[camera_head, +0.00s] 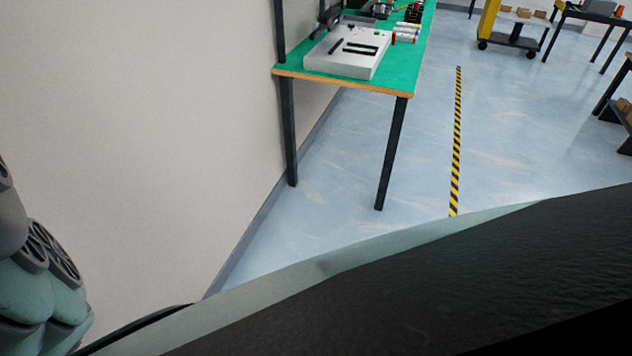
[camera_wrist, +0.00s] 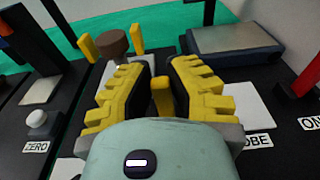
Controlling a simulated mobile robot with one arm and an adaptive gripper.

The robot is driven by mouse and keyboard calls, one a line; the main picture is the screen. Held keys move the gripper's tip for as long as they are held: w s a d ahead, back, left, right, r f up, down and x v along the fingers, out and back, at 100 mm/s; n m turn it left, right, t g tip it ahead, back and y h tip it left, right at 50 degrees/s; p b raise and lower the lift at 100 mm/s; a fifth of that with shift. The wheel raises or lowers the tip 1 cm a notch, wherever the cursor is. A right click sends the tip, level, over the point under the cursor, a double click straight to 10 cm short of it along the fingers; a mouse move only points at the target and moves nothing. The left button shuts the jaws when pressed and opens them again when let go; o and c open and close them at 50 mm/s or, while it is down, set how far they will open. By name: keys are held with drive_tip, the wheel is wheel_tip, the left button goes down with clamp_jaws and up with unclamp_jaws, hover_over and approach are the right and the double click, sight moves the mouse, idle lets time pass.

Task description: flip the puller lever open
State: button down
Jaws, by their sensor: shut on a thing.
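In the wrist view my gripper (camera_wrist: 160,72) has two yellow ribbed fingers over a black panel. A short upright yellow lever (camera_wrist: 161,98) stands between the fingers, and they are closed around it. Its lower end is hidden behind my pale green gripper body. I cannot tell from its visible part how far it is tilted. The head view does not show my gripper or the lever.
In the wrist view a brown knob (camera_wrist: 112,43) stands between yellow posts at the upper left. A white button (camera_wrist: 38,119) marked ZERO is at left. A grey-topped block (camera_wrist: 232,38) is beyond the fingers. The head view shows a green-topped bench (camera_head: 398,78) and open floor.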

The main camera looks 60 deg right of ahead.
idle(0.3)
drive_tip(key=c, duration=0.9)
unclamp_jaws()
drive_tip(key=shift+a, duration=0.1)
drive_tip(key=v, duration=1.1)
drive_tip(key=shift+r, duration=0.15)
drive_tip(key=shift+w+d+r, duration=0.1)
drive_tip(key=shift+d+r, duration=0.05)
drive_tip(key=shift+d, duration=0.35)
